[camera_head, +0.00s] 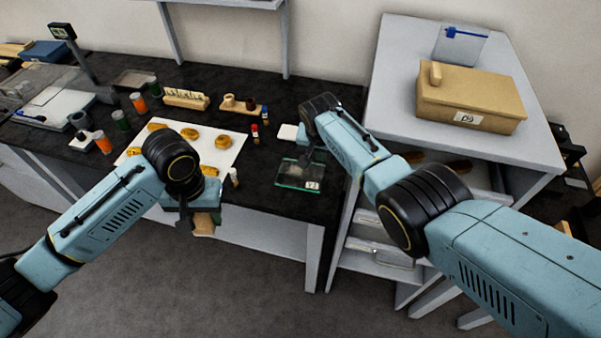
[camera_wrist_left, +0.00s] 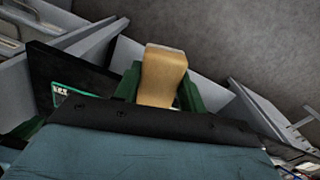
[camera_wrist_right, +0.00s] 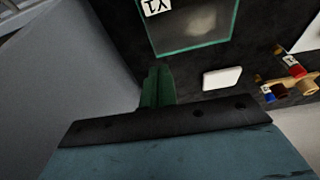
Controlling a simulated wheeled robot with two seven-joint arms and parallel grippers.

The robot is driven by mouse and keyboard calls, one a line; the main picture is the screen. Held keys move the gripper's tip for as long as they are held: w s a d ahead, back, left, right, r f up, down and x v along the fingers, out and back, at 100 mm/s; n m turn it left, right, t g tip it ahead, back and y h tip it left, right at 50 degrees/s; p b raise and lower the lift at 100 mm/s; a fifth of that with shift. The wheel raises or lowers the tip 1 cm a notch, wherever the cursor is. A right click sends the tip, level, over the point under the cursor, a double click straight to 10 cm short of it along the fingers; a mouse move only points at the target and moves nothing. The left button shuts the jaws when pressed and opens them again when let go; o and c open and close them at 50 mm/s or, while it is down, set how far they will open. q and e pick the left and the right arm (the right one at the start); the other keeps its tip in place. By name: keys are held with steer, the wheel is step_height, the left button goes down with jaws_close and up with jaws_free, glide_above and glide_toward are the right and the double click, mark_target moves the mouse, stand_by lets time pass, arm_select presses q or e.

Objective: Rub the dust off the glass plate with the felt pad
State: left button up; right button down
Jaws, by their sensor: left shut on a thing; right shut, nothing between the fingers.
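The glass plate (camera_head: 297,175) lies at the table's front right edge, with a label at its corner. In the right wrist view the plate (camera_wrist_right: 190,30) shows a pale dusty smudge. My left gripper (camera_head: 197,212) is shut on a tan block (camera_wrist_left: 163,75), held in front of the table's front edge; I cannot tell whether it has a felt face. A flat white pad (camera_wrist_right: 222,78) lies beside the plate, apart from it; it may be the felt pad.
A white sheet (camera_head: 222,155) with several yellow-brown pieces lies left of the plate. A grey cabinet (camera_head: 395,95) with a cardboard box (camera_head: 470,95) stands at the right.

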arm_select(q)
steer(key=shift+r, duration=0.1)
